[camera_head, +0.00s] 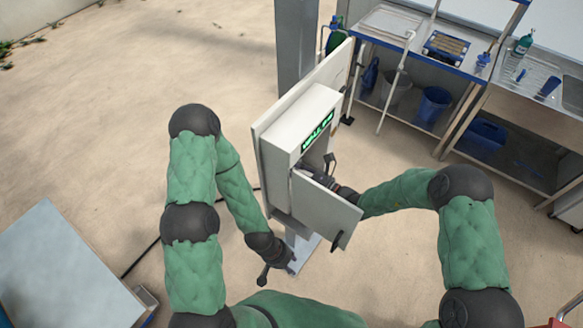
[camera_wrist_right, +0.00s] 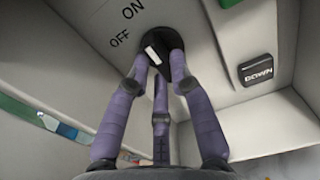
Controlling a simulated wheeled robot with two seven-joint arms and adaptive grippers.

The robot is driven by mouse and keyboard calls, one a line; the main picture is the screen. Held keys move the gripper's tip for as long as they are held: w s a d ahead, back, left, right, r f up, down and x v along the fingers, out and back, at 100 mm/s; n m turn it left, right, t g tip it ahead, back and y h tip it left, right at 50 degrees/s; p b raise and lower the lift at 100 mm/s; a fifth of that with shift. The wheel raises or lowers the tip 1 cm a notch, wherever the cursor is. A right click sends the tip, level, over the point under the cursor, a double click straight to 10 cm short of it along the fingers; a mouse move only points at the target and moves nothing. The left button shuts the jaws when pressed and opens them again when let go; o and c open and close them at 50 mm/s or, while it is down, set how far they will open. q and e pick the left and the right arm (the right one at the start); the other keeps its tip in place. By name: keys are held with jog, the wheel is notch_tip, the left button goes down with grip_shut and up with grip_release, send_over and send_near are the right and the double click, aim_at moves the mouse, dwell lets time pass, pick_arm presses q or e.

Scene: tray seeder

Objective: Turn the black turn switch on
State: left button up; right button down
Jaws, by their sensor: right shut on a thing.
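The black turn switch (camera_wrist_right: 149,43) sits on the inner panel of the control box in the right wrist view, beside the printed words ON and OFF. Its white mark is visible; its exact setting is hard to tell. My right gripper (camera_wrist_right: 160,60) is shut on the switch, with its purple fingers around it. In the head view my right gripper reaches behind the open door into the box, and the switch is hidden. My left gripper (camera_head: 277,268) hangs low near the foot of the stand, open and empty.
The control box (camera_head: 283,135) has a green lit display and an open door (camera_head: 322,207) close to my right arm. A DOWN button (camera_wrist_right: 257,70) is right of the switch. A blue-edged table (camera_head: 62,272) stands at left; benches with sinks stand at back right.

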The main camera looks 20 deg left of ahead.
dwell(0.4)
jog(key=c, duration=1.1)
grip_release()
jog(key=v, duration=1.2)
